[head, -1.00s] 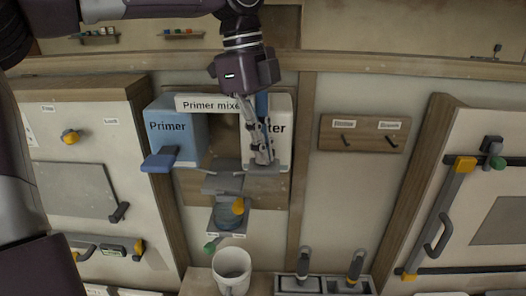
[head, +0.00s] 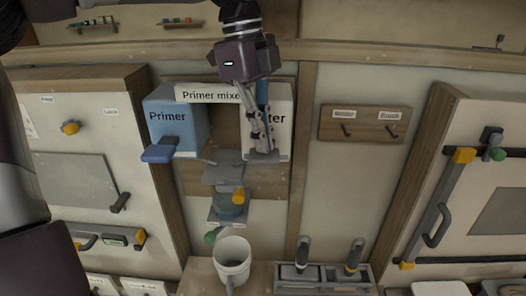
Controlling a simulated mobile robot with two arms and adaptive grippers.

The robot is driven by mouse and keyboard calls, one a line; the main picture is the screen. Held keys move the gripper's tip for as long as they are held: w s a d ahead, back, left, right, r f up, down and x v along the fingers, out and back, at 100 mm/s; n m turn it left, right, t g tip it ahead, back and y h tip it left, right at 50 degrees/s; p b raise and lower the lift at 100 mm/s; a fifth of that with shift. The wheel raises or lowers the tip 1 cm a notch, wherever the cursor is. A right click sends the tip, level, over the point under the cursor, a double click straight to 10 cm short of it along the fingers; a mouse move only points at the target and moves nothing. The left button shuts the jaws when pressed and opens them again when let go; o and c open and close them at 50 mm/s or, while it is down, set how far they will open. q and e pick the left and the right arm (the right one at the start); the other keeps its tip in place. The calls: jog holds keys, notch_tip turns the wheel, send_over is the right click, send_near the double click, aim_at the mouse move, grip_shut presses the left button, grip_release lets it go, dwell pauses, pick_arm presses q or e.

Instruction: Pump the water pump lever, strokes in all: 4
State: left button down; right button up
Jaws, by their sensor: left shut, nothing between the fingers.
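The water pump is the white box (head: 281,98) with a partly hidden label ending in "ter", on the right of the mixer board. Its grey lever (head: 272,157) juts out at the box's bottom. My left gripper (head: 264,149) points down in front of the box, shut and empty. Its fingertips overlap the lever from above; I cannot tell whether they touch. The fingers hide part of the box and lever. My right gripper is not in view.
The blue Primer box (head: 186,116) with its blue lever (head: 160,153) is on the left. Tools in a tray (head: 322,277) stand at lower right. A hook board (head: 365,124) hangs to the right.

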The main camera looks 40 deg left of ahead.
aim_at(263, 154)
pick_arm(q)
jog(key=shift+f+b, duration=1.15)
jog(key=shift+f, duration=0.55)
jog(key=shift+r+p, duration=1.95)
jog(key=shift+r, duration=0.3)
jog(key=shift+f, duration=0.15)
jog(key=shift+f+b, duration=1.85)
jog(key=shift+f, duration=0.35)
notch_tip(263, 154, up, 5)
jog(key=p, duration=0.4)
jog(key=shift+f, duration=0.1)
